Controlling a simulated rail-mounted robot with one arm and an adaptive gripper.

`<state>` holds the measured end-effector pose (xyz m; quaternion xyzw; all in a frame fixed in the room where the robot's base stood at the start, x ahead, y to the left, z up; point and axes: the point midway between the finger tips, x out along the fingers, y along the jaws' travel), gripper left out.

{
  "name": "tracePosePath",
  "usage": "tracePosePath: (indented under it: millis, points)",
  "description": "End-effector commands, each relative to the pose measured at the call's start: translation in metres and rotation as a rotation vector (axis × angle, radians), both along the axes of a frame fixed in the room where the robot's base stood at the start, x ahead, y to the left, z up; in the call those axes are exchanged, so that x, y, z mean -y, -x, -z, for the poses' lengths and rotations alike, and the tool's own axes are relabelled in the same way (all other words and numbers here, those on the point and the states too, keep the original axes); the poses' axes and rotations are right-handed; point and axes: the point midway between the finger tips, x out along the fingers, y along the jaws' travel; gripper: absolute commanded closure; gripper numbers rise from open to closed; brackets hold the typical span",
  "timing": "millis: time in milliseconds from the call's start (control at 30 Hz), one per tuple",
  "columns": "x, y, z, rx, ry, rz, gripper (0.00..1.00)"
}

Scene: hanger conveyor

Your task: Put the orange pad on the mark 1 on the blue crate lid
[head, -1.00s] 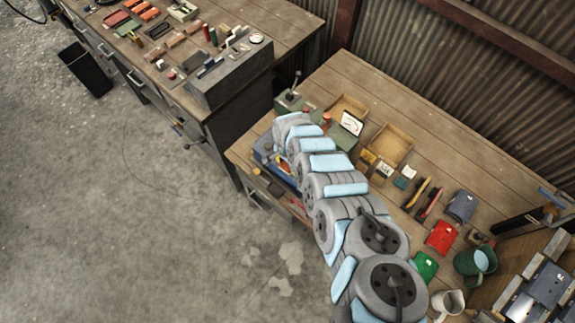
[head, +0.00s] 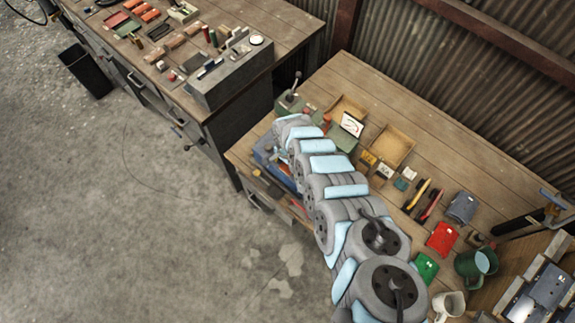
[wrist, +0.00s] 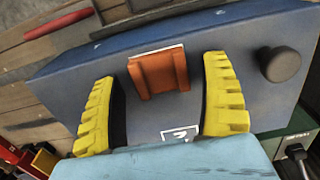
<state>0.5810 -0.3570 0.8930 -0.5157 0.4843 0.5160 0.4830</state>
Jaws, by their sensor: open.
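The orange pad (wrist: 158,72) lies on the blue crate lid (wrist: 75,67) in the wrist view, near the lid's middle. My gripper (wrist: 160,75) is open, with one yellow finger on each side of the pad and a gap on both sides. A white-outlined square mark (wrist: 180,133) shows on the lid between the fingers, closer to my wrist than the pad; its numeral is hard to read and its lower part is cut off by my gripper body.
A dark round knob (wrist: 280,64) stands on the lid's right side. A green box (wrist: 290,133) is beside the crate. Wooden trays (head: 391,147), a red case (head: 442,239) and mugs (head: 475,262) crowd the bench. Its back strip is clear.

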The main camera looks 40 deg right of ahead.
Motion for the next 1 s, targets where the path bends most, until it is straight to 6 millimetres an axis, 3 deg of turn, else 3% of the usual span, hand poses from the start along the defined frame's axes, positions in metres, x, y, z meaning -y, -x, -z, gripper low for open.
tracePosePath:
  millis: [1000]
  points:
    - [0.000,-0.002,-0.075,0.003,0.000,-0.003,0.22]
